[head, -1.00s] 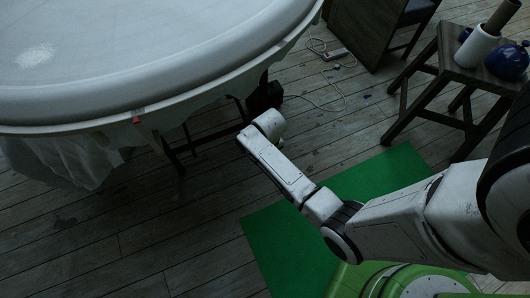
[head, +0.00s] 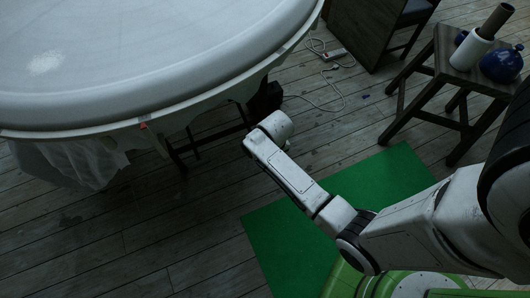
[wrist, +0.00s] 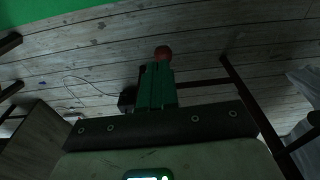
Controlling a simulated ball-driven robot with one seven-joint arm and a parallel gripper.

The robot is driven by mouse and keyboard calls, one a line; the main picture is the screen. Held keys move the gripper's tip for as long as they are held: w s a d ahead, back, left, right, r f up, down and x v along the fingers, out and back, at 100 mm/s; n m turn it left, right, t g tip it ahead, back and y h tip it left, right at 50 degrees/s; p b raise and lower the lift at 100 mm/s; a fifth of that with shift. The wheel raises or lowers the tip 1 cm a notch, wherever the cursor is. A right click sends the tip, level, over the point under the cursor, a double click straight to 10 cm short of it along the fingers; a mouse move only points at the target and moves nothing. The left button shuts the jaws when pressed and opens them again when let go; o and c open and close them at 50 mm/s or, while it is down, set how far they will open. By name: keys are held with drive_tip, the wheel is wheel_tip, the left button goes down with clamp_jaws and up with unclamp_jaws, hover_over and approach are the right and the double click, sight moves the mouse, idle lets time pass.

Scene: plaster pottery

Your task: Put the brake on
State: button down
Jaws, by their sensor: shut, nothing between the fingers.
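In the wrist view my gripper (wrist: 161,72) points away from the camera, its two green fingers close together and shut. A rounded red knob (wrist: 163,52) shows right at the fingertips. I cannot tell whether it is the brake's knob or whether the fingers touch it. In the head view my wrist hangs beside the round table, and the fingers are hidden below it. A small red-orange piece (head: 143,125) shows on the table's rim; I cannot tell what it is. No brake is clearly recognisable.
The large round grey table (head: 150,90) fills the upper left of the head view. A dark stool (head: 448,72) with a blue pot (head: 502,65) stands upper right. A white cable (head: 330,100) lies on the plank floor. A green mat (head: 385,180) lies below my arm.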

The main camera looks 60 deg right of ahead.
wheel_tip(320, 180, up, 6)
drive_tip(key=shift+s+a+p, duration=0.2)
drive_tip(key=shift+s+p, duration=0.1)
drive_tip(key=shift+r, duration=0.1)
idle(0.3)
drive_tip(key=s+a+r+n, duration=0.5)
drive_tip(key=s+a+r, duration=0.3)
drive_tip(key=s, duration=0.3)
drive_tip(key=shift+a+r+n, duration=0.35)
drive_tip(key=shift+a+n, duration=0.05)
drive_tip(key=shift+a, duration=0.35)
